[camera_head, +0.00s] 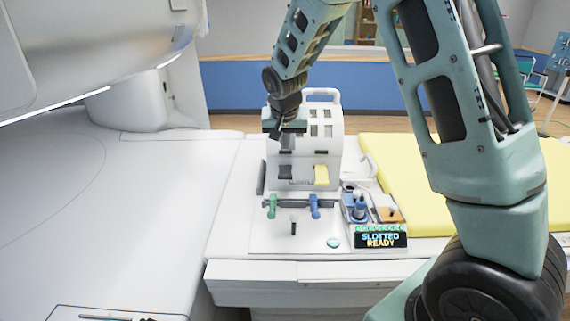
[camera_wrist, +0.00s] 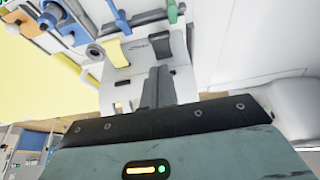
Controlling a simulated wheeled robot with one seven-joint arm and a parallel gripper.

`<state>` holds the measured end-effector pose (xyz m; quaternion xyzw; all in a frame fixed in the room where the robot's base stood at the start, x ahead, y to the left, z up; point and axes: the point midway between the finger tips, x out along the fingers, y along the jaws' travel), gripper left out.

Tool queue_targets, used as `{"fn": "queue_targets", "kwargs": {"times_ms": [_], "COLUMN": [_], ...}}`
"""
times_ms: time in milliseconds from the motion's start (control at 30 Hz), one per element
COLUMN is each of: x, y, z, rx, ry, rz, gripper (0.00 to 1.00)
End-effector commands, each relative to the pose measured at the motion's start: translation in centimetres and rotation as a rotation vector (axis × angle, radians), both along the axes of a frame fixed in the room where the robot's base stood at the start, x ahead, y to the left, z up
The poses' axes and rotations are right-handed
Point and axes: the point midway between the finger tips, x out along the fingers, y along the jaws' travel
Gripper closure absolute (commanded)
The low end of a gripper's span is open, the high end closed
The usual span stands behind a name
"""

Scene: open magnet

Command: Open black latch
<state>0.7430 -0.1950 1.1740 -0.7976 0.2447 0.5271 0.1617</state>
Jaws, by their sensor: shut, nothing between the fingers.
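A white box-shaped device (camera_head: 304,152) with a top handle stands on the white table. On its front, the black latch (camera_head: 285,173) is on the left and a yellow latch (camera_head: 321,175) is on the right. My gripper (camera_head: 276,137) is in front of the device's upper left, above the black latch and apart from it as far as I can tell. In the wrist view, which looks upside down, the shut fingers (camera_wrist: 158,78) point toward the black latch (camera_wrist: 145,46). The yellow latch (camera_wrist: 116,52) is beside it there. The fingers are empty.
A green handle (camera_head: 272,206) and a blue handle (camera_head: 315,205) stand below the latches. A tray of parts (camera_head: 360,207) and a "SLOTTED READY" display (camera_head: 381,238) are to the right, near a yellow pad (camera_head: 408,180). The large white scanner (camera_head: 90,60) is at left.

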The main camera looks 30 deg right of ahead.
Motion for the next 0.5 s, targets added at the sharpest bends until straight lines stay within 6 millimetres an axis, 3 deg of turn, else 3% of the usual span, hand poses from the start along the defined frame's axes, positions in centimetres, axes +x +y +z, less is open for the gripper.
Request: {"fn": "queue_targets", "kwargs": {"times_ms": [500], "x": [2.8], "y": [-2.0], "z": [-8.3], "rx": [0.001], "ry": [0.006], "rz": [0.001], "gripper": [1.0]}}
